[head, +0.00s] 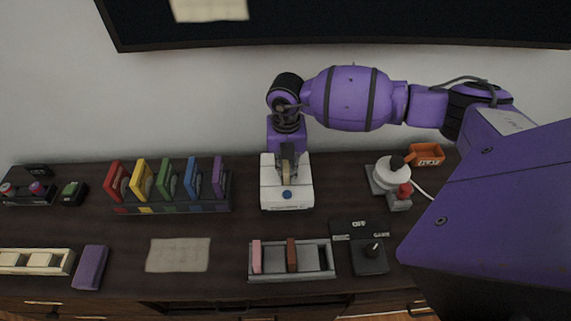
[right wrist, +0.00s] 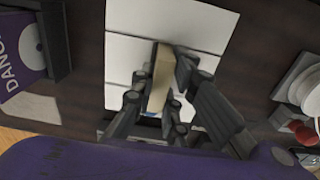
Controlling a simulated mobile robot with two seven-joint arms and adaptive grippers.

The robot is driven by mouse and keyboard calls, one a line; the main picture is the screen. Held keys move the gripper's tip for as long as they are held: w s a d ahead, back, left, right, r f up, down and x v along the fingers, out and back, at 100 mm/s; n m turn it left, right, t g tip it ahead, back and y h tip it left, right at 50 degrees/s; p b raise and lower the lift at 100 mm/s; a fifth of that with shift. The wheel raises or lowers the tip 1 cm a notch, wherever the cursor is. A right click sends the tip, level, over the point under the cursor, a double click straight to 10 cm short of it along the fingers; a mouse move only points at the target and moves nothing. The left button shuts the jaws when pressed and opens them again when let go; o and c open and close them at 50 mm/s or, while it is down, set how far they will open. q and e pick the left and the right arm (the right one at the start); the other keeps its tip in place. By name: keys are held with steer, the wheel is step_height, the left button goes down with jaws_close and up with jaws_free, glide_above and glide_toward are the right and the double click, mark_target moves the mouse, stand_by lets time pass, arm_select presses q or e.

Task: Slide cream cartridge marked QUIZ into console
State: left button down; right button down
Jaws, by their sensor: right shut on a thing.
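The white console (head: 300,202) stands on the dark cabinet top near the middle, with a blue button on its front. In the right wrist view the console (right wrist: 128,45) shows as white panels. My right gripper (head: 287,172) points down over the console and is shut on the cream cartridge (right wrist: 161,75), which stands between its fingers. Whether the cartridge is in the slot or just above it I cannot tell. Its QUIZ label is not readable here. My left gripper is not in view.
A rack (head: 170,207) of coloured cases stands left of the console. A white round device (head: 388,176) and an orange tray (head: 427,154) are to the right.

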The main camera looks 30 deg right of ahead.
steer(key=shift+f, duration=0.15)
steer(key=c, duration=1.7)
jaws_free()
steer(key=shift+o, duration=0.2)
step_height(320, 180, up, 12)
